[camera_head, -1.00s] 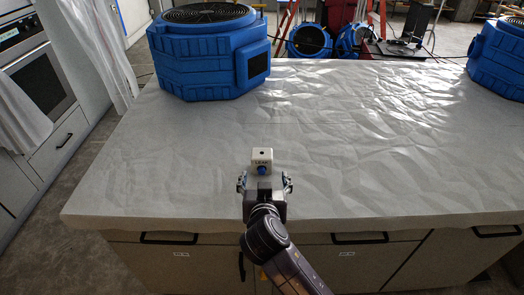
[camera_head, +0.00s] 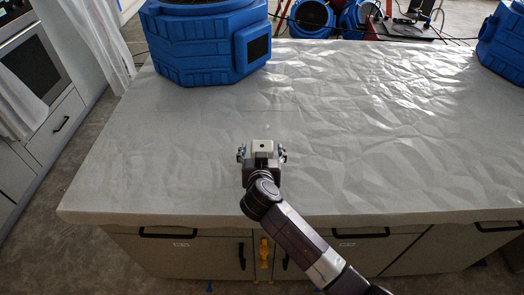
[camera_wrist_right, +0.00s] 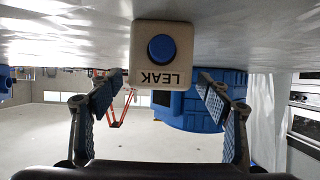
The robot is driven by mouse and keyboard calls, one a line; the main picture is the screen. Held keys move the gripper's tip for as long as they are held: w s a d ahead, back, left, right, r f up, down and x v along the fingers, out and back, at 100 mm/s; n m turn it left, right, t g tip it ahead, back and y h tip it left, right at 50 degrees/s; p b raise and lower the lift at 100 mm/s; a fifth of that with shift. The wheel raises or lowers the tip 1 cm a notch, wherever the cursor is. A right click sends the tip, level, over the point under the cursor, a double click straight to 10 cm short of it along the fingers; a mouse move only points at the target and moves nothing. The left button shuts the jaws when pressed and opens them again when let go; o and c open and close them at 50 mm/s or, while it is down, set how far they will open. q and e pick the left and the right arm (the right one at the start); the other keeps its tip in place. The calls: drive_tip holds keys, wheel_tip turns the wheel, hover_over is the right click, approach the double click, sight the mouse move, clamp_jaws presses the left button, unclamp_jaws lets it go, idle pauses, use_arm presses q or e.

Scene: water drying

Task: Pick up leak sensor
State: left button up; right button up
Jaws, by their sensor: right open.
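The leak sensor (camera_head: 263,146) is a small off-white box on the sheet-covered counter (camera_head: 370,150), near its front edge. In the right wrist view, which is upside down, the sensor (camera_wrist_right: 143,47) shows a blue round button and the word LEAK on its front. My right gripper (camera_head: 262,153) is open, with one finger to each side of the sensor in the head view. In the wrist view the fingers (camera_wrist_right: 161,84) point toward the sensor, and I see no clear contact. My left gripper is in neither view.
A large blue air mover (camera_head: 205,45) stands on the counter at the back left, and another (camera_head: 502,45) at the right edge. More blue machines (camera_head: 312,18) stand on the floor behind. The counter's middle and right are clear.

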sight(262, 145)
drive_tip(key=shift+w+f, duration=0.25)
drive_tip(key=shift+w, duration=0.4)
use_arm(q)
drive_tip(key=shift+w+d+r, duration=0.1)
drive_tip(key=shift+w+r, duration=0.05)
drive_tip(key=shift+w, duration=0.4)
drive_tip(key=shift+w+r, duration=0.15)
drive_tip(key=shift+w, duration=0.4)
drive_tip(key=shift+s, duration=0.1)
use_arm(e)
drive_tip(key=c, duration=0.4)
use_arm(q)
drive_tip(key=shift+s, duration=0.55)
use_arm(e)
drive_tip(key=c, duration=0.9)
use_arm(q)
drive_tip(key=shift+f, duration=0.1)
use_arm(e)
drive_tip(key=shift+r, duration=0.1)
use_arm(q)
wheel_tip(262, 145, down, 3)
drive_tip(key=b, duration=0.3)
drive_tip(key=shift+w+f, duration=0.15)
use_arm(e)
wheel_tip(262, 145, up, 20)
drive_tip(key=shift+f, duration=0.1)
